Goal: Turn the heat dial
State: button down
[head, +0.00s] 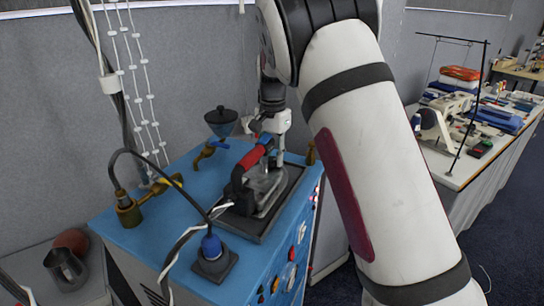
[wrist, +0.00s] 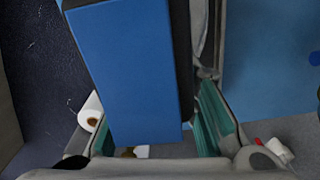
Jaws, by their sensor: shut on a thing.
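A blue boiler cabinet (head: 160,222) carries an iron with a red handle (head: 253,157), which lies on a black tray (head: 250,228). My gripper (head: 268,138) points down at the far end of the iron, partly hidden by it. In the wrist view, my gripper (wrist: 155,132) has its teal-padded fingers on either side of a blue block-like part (wrist: 125,70), shut on it. I cannot tell for sure whether this part is the heat dial. Red knobs (head: 292,252) show on the cabinet's front panel.
A black-and-blue fitting (head: 211,255) with a hose stands at the cabinet's near edge. A brass valve (head: 128,210) and a dark funnel (head: 221,118) stand on its top. A metal jug (head: 65,268) is at lower left. A cloth-covered table (head: 470,160) with sewing things stands right.

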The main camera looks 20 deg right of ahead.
aim_at(273, 159)
jog(key=shift+n+b, duration=0.3)
jog(key=shift+n, duration=0.7)
jog(key=c, duration=1.2)
grip_release()
notch_tip(273, 159, up, 12)
